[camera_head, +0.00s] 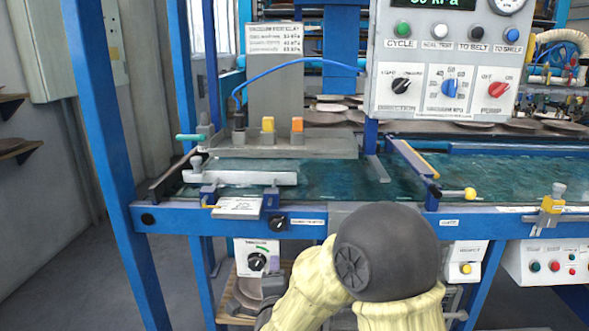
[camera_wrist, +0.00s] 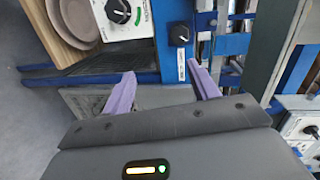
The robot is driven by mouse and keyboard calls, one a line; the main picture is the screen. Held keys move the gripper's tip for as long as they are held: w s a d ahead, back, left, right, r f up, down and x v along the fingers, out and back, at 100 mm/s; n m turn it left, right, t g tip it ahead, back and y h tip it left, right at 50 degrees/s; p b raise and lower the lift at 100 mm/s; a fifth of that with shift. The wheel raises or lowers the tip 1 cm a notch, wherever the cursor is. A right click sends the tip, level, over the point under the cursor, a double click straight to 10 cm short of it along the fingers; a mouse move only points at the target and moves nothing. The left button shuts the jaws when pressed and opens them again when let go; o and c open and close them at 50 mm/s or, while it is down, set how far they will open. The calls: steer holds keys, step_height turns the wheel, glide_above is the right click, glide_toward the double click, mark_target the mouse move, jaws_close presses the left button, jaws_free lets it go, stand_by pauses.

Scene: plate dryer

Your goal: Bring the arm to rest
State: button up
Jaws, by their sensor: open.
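My gripper (camera_wrist: 162,86) shows in the wrist view with two purple fingers spread well apart. It is open and nothing is between the fingers. Beyond them are the blue frame and a grey panel of the machine, apart from the fingers as far as I can tell. In the head view my arm, with cream sleeves and a dark round joint, is folded low in the middle, in front of the machine's front rail (camera_head: 180,218). The gripper itself is hidden in the head view.
A control panel (camera_head: 445,60) with buttons and knobs hangs at the upper right. A green belt bed (camera_head: 330,180) lies behind the rail. A switch box (camera_head: 545,262) is at the right. Brown plates (camera_wrist: 75,20) sit on a low shelf. Blue posts (camera_head: 115,160) flank clear floor at left.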

steer(key=s+d+f+n+g, duration=0.4)
steer(key=s+d+n+g, duration=0.35)
steer(key=s+d, duration=0.25)
steer(key=s+d+f+n+g, duration=0.3)
steer(key=s+d+n+g, duration=0.3)
steer(key=s+d+n, duration=0.35)
step_height(320, 180, up, 37)
steer(key=p, duration=3.7)
steer(key=shift+s+d+r+m+h+p, duration=0.15)
steer(key=shift+s+d+m+h+p, duration=0.15)
steer(key=shift+h+p, duration=0.1)
steer(key=shift+c, duration=0.2)
